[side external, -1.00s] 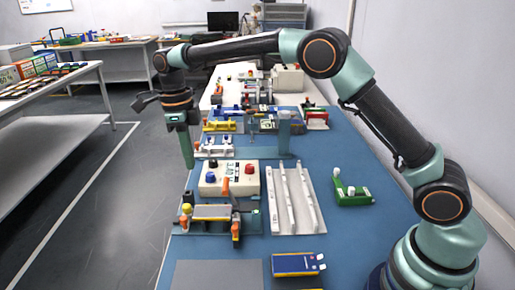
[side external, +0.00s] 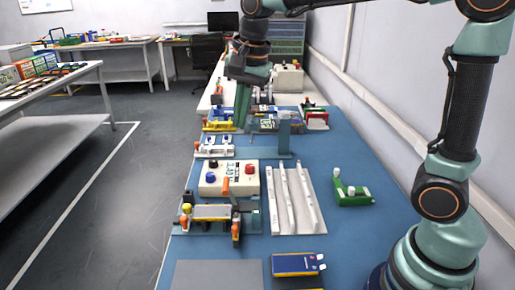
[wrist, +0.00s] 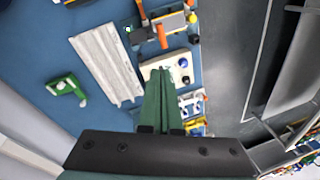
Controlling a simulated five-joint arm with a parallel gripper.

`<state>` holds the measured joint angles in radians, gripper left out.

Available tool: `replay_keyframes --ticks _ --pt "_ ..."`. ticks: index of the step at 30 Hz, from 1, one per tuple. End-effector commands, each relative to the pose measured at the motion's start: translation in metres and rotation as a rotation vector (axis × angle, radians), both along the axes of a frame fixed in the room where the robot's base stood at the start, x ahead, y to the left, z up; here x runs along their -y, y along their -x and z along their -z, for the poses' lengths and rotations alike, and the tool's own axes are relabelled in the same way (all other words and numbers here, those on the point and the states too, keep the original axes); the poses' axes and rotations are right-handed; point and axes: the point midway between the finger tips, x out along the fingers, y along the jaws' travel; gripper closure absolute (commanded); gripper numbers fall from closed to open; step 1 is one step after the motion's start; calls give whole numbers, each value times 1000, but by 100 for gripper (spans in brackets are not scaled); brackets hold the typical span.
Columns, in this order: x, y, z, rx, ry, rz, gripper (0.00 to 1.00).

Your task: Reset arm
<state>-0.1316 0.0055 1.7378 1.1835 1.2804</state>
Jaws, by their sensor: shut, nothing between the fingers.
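My gripper (side external: 240,118) is above the far part of the blue workbench (side external: 345,230) in the side external view, pointing down. Its green fingers are together and hold nothing. In the wrist view the shut fingers (wrist: 159,75) point toward a cream control box (wrist: 178,68). The cream box (side external: 210,183) with red, blue and black knobs stands nearer the camera than my gripper in the side external view.
A clamp fixture (side external: 212,216), a white rail tray (side external: 297,200), a green block (side external: 352,193) and a blue pouch cell (side external: 296,264) lie on the bench. An upright post (side external: 284,133) and several fixtures stand farther back. A white side table (side external: 45,130) is at left.

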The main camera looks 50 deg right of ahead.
Motion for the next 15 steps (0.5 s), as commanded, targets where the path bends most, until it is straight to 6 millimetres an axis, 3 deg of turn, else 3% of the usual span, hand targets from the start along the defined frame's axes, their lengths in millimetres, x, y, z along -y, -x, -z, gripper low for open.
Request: replay_keyframes --ticks 7,15 --pt "29 59 -2 136 137 -466 100" --pt "49 109 21 238 332 -903 100"
